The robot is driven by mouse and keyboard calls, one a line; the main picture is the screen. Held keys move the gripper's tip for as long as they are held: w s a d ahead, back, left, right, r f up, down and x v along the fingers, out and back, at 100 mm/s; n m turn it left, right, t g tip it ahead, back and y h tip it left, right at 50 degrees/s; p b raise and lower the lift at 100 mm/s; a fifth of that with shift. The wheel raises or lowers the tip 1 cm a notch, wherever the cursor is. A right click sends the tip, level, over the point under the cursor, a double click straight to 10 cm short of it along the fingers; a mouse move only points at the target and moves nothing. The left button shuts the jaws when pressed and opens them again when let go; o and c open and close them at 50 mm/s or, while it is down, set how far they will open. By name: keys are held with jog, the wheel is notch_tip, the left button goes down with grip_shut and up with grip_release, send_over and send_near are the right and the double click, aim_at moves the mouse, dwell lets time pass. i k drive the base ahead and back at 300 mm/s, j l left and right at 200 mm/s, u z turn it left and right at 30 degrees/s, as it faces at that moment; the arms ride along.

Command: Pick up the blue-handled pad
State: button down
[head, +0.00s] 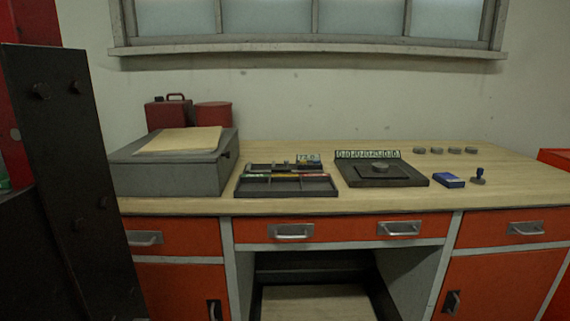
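My gripper is not in view.
A dark square plate (410,180) with a round grey piece on it lies left of the blue box. Several grey discs (437,150) sit behind the pad. A compartment tray (257,187) and a grey box (160,175) stand farther left. Desk right of the pad is clear.

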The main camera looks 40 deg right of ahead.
aim_at(476, 180)
jog(key=z, duration=1.55)
